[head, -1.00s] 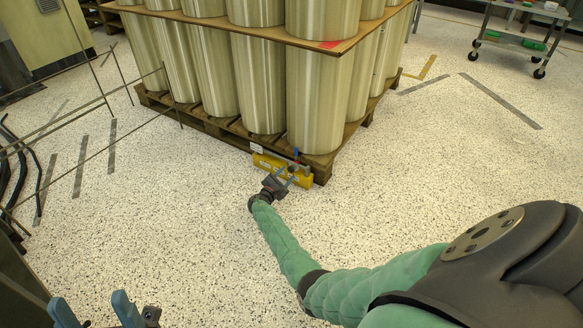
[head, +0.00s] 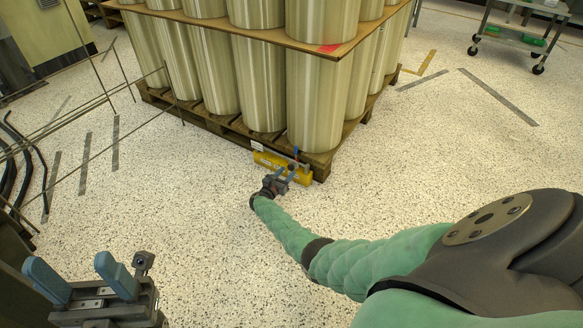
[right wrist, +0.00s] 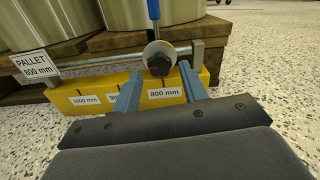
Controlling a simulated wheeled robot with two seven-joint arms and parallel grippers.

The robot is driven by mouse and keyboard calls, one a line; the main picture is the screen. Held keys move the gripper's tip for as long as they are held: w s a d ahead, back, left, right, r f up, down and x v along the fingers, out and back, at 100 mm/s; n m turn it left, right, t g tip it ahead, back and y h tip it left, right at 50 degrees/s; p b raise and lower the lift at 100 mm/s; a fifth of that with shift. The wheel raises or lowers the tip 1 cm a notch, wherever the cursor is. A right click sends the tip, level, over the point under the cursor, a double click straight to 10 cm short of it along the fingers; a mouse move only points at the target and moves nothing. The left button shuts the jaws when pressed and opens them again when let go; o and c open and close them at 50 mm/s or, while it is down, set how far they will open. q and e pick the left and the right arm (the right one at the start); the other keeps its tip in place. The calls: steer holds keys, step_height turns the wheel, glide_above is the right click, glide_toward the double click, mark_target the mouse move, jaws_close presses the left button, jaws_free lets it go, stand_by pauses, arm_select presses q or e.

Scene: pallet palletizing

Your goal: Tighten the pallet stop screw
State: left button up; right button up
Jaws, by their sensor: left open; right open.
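The yellow pallet stop bar (head: 268,160) is at the pallet's near corner. In the right wrist view the bar (right wrist: 85,101) carries labels such as 1000 mm and 800 mm. A dark screw knob (right wrist: 159,65) on a pale round disc sits above the 800 mm label, with a blue upright handle (right wrist: 153,10) behind it. My right gripper (head: 283,177) is open in front of the bar; its blue fingers (right wrist: 159,88) stand on either side of the knob and 800 mm label. I cannot tell whether they touch the knob. My left gripper (head: 82,272) is open and empty at the lower left.
A wooden pallet (head: 222,129) bears large metallic cylinders (head: 315,95) under a brown board (head: 280,35). A sign (right wrist: 36,64) reads PALLET 800 mm beside a metal rod. Thin dark rods (head: 85,120) stand at the left. A cart (head: 505,36) is far right. Speckled floor is clear between.

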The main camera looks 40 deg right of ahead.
steer(key=shift+d, duration=0.15)
steer(key=shift+b+x, duration=0.55)
steer(key=shift+x, duration=0.5)
steer(key=shift+w, duration=0.1)
steer(key=c, duration=0.7)
